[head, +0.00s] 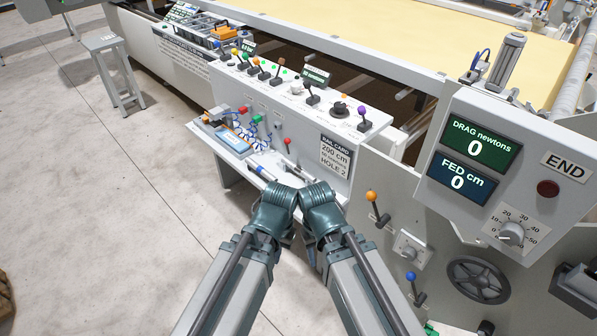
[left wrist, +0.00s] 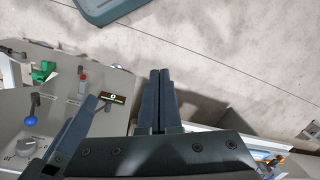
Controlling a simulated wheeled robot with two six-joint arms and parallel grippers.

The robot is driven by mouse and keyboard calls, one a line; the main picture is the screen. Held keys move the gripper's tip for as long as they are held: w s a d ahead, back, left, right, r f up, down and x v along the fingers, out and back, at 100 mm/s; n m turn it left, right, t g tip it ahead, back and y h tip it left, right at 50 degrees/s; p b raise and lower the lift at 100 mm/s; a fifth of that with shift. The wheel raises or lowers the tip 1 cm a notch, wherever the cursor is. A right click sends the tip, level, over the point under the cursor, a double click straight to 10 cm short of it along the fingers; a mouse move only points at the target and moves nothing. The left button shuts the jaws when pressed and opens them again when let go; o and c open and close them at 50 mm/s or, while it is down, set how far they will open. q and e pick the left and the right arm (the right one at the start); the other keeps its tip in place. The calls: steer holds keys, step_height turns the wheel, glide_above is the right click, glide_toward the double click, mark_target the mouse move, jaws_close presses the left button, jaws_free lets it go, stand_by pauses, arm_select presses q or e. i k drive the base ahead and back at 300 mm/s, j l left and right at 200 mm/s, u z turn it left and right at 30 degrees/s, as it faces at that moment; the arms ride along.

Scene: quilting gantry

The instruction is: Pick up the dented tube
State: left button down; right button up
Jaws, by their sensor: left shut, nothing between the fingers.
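In the head view a grey tube (head: 262,170) lies on the white shelf (head: 230,160) below the control panel, with another slim grey piece (head: 293,168) to its right. I cannot tell from here whether either is dented. My left arm's wrist end (head: 274,210) is in front of the shelf; its fingers are mostly hidden there. In the left wrist view my left gripper (left wrist: 160,72) is shut and empty, above the floor. My right arm's wrist end (head: 320,208) is close beside the left one, and its fingers are hidden.
A blue tray (head: 222,137) and coloured fittings crowd the shelf's left part. The lever panel (head: 290,100) rises behind it. At the right stand the drag readout box (head: 500,165) and a handwheel (head: 478,280). A stool (head: 112,70) stands on the open floor at left.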

mark_target(307, 175)
steer(key=z, duration=0.3)
steer(key=i+j+z, duration=0.1)
steer(key=j+z, duration=0.15)
steer(key=z, duration=0.15)
steer(key=i+j+z, duration=0.1)
steer(key=j+z, duration=0.3)
steer(key=i+j+z, duration=0.15)
steer(key=j, duration=0.7)
steer(key=j+z, duration=0.2)
steer(key=j, duration=0.6)
steer(key=i, duration=0.05)
